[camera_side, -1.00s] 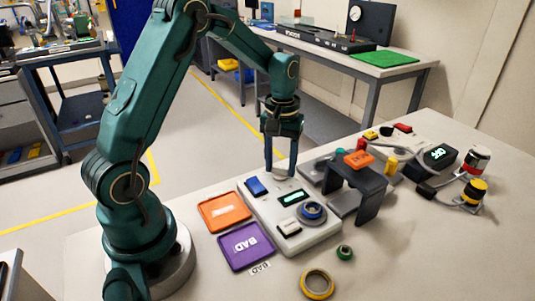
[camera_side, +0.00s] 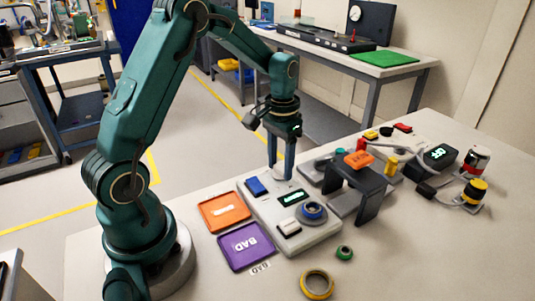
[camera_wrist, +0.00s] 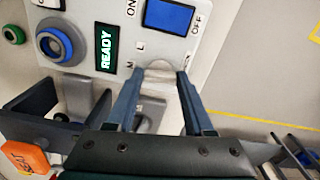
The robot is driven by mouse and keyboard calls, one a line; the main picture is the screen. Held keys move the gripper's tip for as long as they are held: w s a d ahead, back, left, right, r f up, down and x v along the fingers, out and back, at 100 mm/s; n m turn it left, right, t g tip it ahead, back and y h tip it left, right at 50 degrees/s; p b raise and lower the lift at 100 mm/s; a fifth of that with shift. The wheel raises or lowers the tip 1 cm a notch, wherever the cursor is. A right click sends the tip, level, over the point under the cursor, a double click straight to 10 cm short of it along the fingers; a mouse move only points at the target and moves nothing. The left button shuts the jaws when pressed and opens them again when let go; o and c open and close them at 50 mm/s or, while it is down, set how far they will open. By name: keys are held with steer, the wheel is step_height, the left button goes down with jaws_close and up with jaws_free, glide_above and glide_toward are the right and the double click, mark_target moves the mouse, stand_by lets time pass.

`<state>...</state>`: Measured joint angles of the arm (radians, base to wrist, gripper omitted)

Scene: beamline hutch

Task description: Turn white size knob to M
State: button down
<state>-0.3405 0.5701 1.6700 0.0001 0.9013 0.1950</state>
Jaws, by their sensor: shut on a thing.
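The white size knob (camera_wrist: 158,74) sits at the edge of the light grey control box (camera_side: 325,235), with letters M (camera_wrist: 130,65) and L (camera_wrist: 141,47) printed beside it. My gripper (camera_wrist: 160,82) points down with one finger on each side of the knob and is shut on it. In the side view my gripper (camera_side: 281,173) stands over the box's far end, and the fingers mostly hide the knob. I cannot tell which letter the knob's mark points at.
The box also carries a blue ON/OFF switch (camera_wrist: 170,16), a READY display (camera_wrist: 106,47) and a blue-ringed button (camera_wrist: 54,44). A dark stand (camera_side: 357,186) bearing an orange block (camera_side: 358,159) is close to the right. Orange (camera_side: 226,211) and purple (camera_side: 246,246) trays lie left.

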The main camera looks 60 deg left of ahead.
mark_target(280, 168)
steer(key=shift+m, duration=0.6)
steer(key=shift+c, duration=1.4)
jaws_free()
steer(key=shift+r, duration=0.1)
steer(key=shift+r, duration=2.5)
